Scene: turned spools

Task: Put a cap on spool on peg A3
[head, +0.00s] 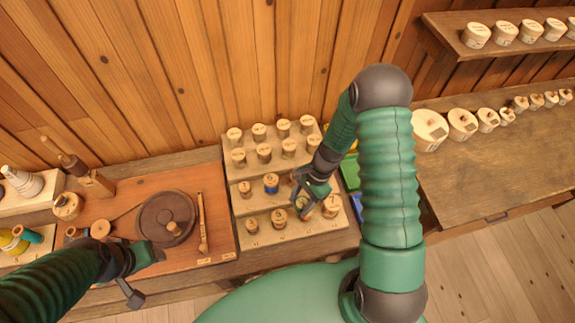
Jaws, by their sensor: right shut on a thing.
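A stepped wooden rack (300,242) holds several small turned pieces on its tiers. On the lowest tier, a spool (251,225), a second spool (279,218) and a tan-topped piece (331,206) stand in a row. My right gripper (306,203) is low over this row, between the second spool and the tan-topped piece. It is shut on a small piece that looks like a wooden cap, mostly hidden by the jaws. The peg labels are too small to read. My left gripper (147,276) is open and empty, left of the rack, by the dark wheel.
A dark wheel (167,218) and a stick (202,224) lie on the reddish board. Pale pots (430,130) line the right bench, whose front is clear.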

